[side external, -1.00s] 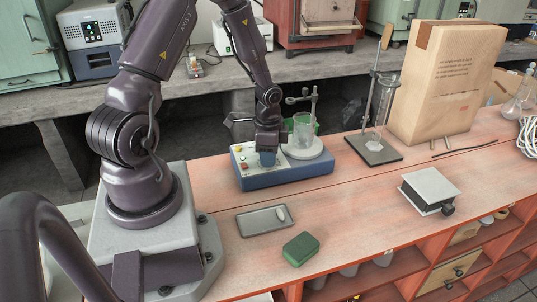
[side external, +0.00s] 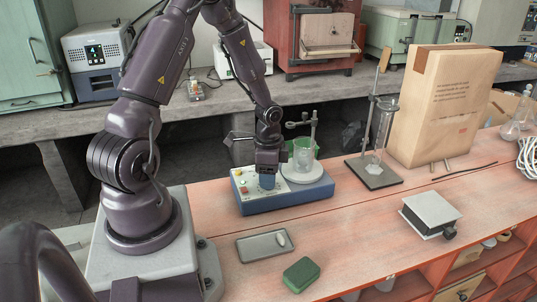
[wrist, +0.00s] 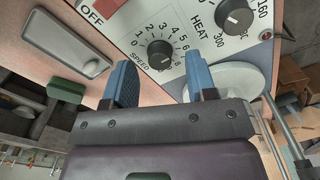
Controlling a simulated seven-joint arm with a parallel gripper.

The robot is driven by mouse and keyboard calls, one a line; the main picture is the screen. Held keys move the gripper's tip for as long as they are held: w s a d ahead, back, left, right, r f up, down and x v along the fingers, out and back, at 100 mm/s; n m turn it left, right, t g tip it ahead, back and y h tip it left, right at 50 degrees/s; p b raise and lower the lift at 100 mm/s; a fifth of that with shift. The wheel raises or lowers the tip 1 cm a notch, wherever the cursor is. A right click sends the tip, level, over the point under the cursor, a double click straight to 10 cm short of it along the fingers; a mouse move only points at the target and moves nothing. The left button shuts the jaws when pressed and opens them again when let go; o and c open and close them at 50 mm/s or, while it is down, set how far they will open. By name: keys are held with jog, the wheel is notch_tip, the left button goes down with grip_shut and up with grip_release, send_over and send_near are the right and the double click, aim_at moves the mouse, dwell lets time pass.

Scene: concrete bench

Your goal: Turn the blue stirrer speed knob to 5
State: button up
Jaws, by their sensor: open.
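The stirrer (side external: 285,198) has a blue body, a white top plate and a sloped control panel, and stands on the red bench. In the wrist view its dark SPEED knob (wrist: 160,53) sits inside a printed number dial. The knob's pointer setting is too small to read surely. My gripper (side external: 267,181) is just over the panel. In the wrist view my gripper (wrist: 160,68) is open, its two blue fingers at the left and right of the SPEED knob, with visible gaps. I cannot tell how deep the fingertips are relative to the knob.
The HEAT knob (wrist: 234,17) is close by the right finger. The red OFF switch (wrist: 100,9) is at the upper left. A beaker (side external: 304,155) stands on the stirrer plate beside a clamp rod. A grey tray (side external: 264,256) and green box (side external: 301,274) lie in front.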

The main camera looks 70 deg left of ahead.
notch_tip(320, 180, up, 12)
jog(key=shift+f, duration=0.25)
dwell(0.3)
jog(key=s+d+r+n+t, duration=0.2)
jog(key=s+d+r, duration=0.2)
jog(key=d+r, duration=0.4)
jog(key=s+d+r+n+t, duration=0.2)
jog(key=s+d+r+t, duration=0.1)
jog(key=d+r, duration=0.5)
jog(key=shift+s+d+n+t, duration=0.35)
jog(key=shift+s+d, duration=0.2)
jog(key=shift+d, duration=0.5)
